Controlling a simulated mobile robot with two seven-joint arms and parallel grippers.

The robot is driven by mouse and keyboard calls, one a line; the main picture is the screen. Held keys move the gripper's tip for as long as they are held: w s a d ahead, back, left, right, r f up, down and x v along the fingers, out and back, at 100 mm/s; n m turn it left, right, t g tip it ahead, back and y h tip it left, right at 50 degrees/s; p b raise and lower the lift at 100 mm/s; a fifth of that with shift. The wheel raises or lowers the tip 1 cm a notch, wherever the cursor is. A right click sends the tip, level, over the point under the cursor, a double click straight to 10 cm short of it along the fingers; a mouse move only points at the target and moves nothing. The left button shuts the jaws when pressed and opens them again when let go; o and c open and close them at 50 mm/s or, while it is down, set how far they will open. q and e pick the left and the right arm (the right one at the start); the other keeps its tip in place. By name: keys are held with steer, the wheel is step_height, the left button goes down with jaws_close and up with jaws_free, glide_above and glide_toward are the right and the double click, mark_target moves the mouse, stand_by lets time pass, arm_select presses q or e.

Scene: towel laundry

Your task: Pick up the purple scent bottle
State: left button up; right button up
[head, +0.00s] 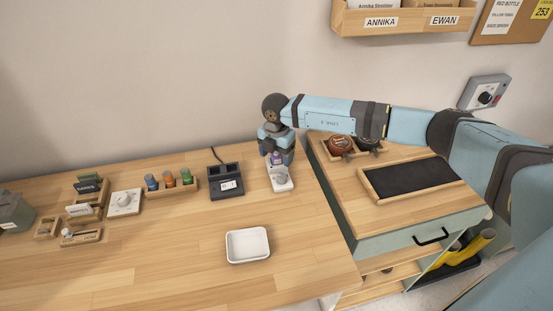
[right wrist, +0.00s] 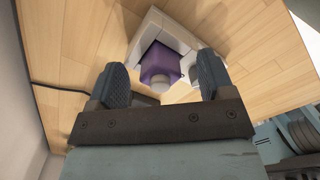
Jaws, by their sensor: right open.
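The purple scent bottle (head: 276,158) stands in a small white holder (head: 281,184) near the right end of the wooden table. In the right wrist view the purple bottle (right wrist: 158,62) has a pale round cap and sits within the white holder (right wrist: 150,24). My right gripper (head: 277,154) is over the holder, pointing down. In the right wrist view its two fingers are apart, one on each side of the bottle; I cannot tell whether they touch it. My left gripper is not in view.
A dark device (head: 226,186) with a small display stands left of the holder. A white tray (head: 247,245) lies in front. A rack (head: 169,190) with several small bottles is further left. A cabinet (head: 400,215) adjoins the table on the right. The front table area is mostly clear.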

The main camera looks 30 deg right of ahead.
steer(key=c, duration=1)
steer(key=shift+r, duration=0.15)
